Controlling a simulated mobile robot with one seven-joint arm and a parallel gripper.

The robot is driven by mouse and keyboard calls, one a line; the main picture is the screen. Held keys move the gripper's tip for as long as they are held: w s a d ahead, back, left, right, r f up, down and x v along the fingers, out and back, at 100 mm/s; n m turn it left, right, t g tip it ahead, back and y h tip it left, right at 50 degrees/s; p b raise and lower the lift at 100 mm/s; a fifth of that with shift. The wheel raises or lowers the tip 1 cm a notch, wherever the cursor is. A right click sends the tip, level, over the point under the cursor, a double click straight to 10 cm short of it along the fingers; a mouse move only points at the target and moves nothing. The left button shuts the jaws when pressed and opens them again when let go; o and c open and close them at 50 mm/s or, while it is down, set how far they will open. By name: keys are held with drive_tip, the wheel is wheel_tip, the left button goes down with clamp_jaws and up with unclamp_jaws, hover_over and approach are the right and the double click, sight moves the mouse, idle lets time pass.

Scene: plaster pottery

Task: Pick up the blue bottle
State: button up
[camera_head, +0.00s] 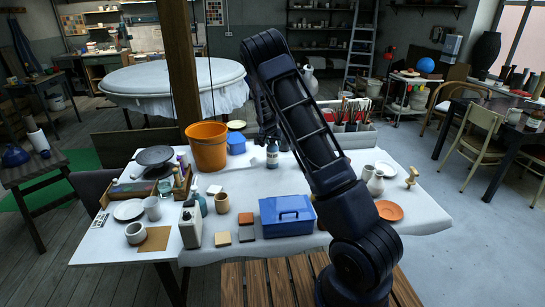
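A small blue bottle with a pale label (272,156) stands upright on the cloth-covered table, behind the blue box. My gripper (267,137) hangs just above the bottle, at the end of my dark arm. The arm partly hides the gripper. The fingers are dark and small here, so I cannot tell whether they are open or shut, or whether they touch the bottle's top.
An orange bucket (208,147) and a blue container (236,143) stand left of the bottle. A blue lidded box (287,216) is in front. A white holder with brushes (350,136) is at the right. Cups, plates and tiles crowd the table's left side.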

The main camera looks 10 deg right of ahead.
clamp_jaws()
drive_tip(key=shift+s+f, duration=0.1)
